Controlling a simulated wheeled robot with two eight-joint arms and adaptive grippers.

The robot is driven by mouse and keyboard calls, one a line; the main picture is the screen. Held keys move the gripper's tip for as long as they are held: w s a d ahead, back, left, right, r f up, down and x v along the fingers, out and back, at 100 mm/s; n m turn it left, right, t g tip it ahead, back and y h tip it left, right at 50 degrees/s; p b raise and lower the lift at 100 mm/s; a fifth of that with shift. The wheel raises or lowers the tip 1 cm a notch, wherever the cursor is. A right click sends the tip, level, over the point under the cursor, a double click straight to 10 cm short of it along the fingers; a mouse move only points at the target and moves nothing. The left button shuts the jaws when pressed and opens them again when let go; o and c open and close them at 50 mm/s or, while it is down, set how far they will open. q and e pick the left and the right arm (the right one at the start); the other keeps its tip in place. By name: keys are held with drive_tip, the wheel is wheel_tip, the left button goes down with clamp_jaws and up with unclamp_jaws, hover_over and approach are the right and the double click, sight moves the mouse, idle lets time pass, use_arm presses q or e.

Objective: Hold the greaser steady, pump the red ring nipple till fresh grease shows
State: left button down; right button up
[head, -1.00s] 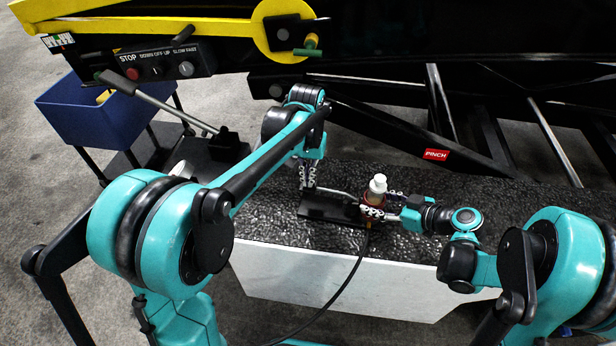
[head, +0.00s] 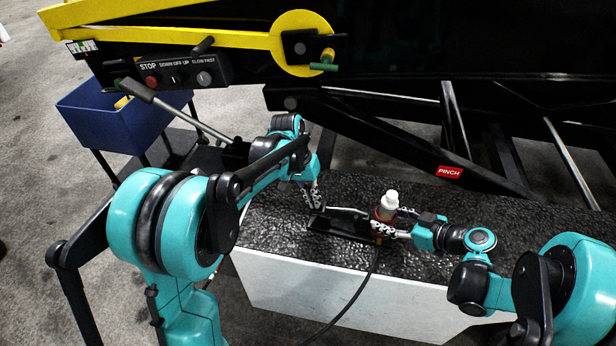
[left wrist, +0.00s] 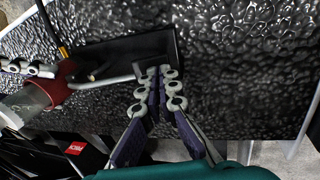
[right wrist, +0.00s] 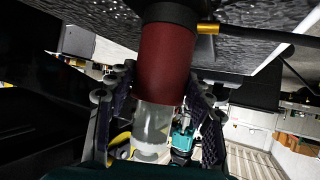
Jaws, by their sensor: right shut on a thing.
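The greaser has a dark red barrel (right wrist: 165,62) with a clear, white-capped end (head: 390,200). It stands by a black base plate (head: 345,228) on the dark textured top. A grey lever rod (left wrist: 103,82) runs from the barrel toward my left gripper. My right gripper (right wrist: 160,85) is shut on the barrel, one finger on each side. My left gripper (head: 316,207) points down at the far end of the rod; in the left wrist view its fingertips (left wrist: 160,74) are close together over the plate. Whether they grip the rod is unclear. I cannot make out a red ring nipple or fresh grease.
A black hose (head: 352,285) with a brass fitting (right wrist: 208,28) leaves the greaser and hangs over the white front face. Behind are the black loader frame with a red PINCH label (head: 449,172), a control box (head: 180,75) and a blue bin (head: 115,125).

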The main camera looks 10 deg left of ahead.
use_arm(q)
drive_tip(key=a+v, duration=0.1)
drive_tip(key=v, duration=1.1)
drive_tip(key=shift+r, duration=0.2)
drive_tip(key=shift+a, duration=0.15)
use_arm(e)
drive_tip(key=o, duration=1)
use_arm(q)
drive_tip(key=shift+w, duration=0.1)
